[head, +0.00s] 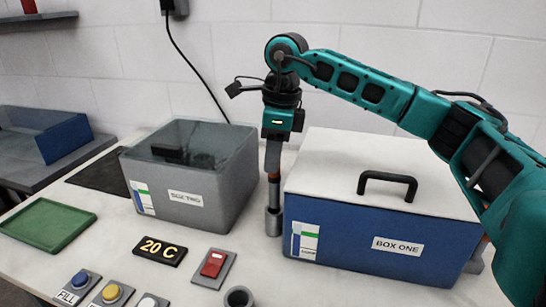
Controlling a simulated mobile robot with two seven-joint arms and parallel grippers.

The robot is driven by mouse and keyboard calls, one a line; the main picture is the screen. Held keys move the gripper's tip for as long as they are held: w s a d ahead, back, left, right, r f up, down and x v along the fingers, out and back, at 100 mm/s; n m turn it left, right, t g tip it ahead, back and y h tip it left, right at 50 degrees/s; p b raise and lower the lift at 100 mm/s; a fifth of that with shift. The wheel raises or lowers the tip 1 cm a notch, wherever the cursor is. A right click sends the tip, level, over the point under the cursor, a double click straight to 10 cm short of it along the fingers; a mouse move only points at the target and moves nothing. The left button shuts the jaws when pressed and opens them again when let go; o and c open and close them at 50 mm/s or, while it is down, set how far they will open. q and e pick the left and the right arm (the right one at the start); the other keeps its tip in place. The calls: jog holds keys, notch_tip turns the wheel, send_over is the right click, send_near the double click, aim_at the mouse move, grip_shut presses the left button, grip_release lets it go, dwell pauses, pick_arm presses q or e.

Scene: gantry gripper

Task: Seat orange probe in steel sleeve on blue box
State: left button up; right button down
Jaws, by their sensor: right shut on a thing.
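My right gripper (273,155) points straight down just left of the blue box (340,235), labelled BOX ONE, with a white lid. It is shut on the orange probe (274,192), a thin upright orange-brown rod below the fingers. The steel sleeve (273,222), a short grey cylinder, is at the left side of the blue box. The probe's lower end meets the sleeve's top in the picture; its tip is hidden, and I cannot tell how deep it sits. My left gripper is not in view.
A grey open box (205,215) labelled BOX TWO stands left of the gripper. A 20 C display (160,250), a red switch (213,265), buttons (85,280) and a dark round cup (238,297) are in front. A green tray (45,225) lies at the left.

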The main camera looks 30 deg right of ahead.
jog(key=shift+f+b, duration=0.3)
jog(key=shift+f, duration=0.35)
jog(key=c, duration=0.9)
grip_release()
jog(key=shift+c, duration=0.2)
jog(key=shift+r, duration=0.1)
jog(key=r, duration=0.4)
jog(key=r+p, duration=0.1)
jog(key=r, duration=0.3)
jog(key=s+d+r+p, duration=0.1)
jog(key=r, duration=0.4)
jog(key=shift+d, duration=0.1)
